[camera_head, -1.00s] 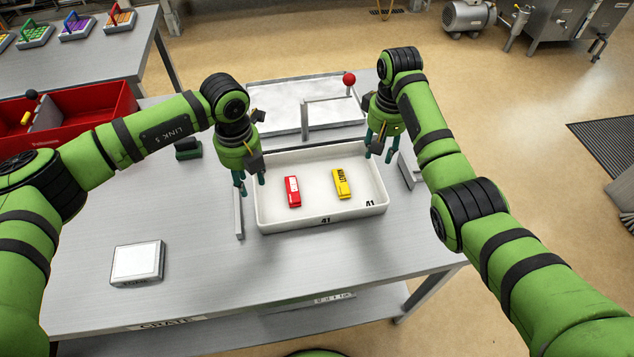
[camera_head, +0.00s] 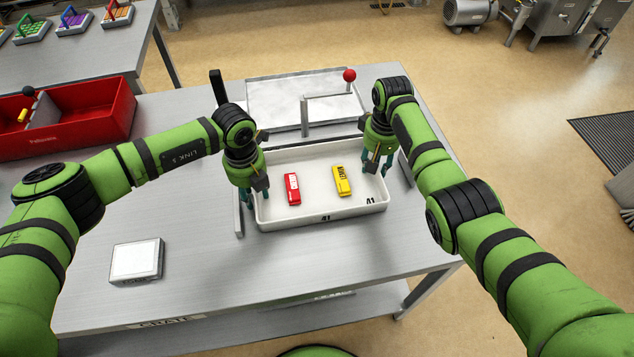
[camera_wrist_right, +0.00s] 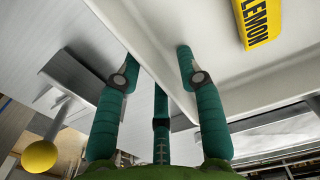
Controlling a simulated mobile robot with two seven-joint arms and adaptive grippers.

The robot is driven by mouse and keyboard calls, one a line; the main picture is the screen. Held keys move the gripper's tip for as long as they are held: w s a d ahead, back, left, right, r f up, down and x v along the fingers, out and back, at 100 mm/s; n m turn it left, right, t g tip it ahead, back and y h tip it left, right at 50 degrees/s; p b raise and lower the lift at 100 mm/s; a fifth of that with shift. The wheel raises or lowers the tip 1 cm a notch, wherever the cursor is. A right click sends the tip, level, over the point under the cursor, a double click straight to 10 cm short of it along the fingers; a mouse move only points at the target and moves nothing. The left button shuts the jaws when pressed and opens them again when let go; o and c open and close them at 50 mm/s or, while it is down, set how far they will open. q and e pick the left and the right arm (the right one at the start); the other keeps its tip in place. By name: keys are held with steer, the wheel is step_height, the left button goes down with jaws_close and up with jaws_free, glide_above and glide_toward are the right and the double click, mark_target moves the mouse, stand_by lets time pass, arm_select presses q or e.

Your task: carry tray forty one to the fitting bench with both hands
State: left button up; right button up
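Tray 41, a white tray (camera_head: 322,219) marked 41, stands on the grey table. It holds a red packet (camera_head: 293,189) and a yellow packet (camera_head: 342,181), labelled LEMON in the right wrist view (camera_wrist_right: 262,22). My left gripper (camera_head: 247,198) is low at the tray's left wall; its fingers are partly hidden, so whether they are shut is unclear. My right gripper (camera_head: 376,168) is at the right wall. In the right wrist view its fingers (camera_wrist_right: 158,75) are apart, on either side of the tray wall (camera_wrist_right: 150,60), with space around it.
A metal platform with a red-knobbed post (camera_head: 349,76) stands just behind the tray. A red bin (camera_head: 75,120) is at the left, and a pale square plate (camera_head: 136,261) lies front left. A second table (camera_head: 90,60) holds handled crates. The table's front is mostly clear.

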arm_select(q)
jaws_close()
arm_select(e)
jaws_close()
arm_select(q)
steer(key=shift+r, duration=0.25)
arm_select(e)
steer(key=shift+r, duration=0.25)
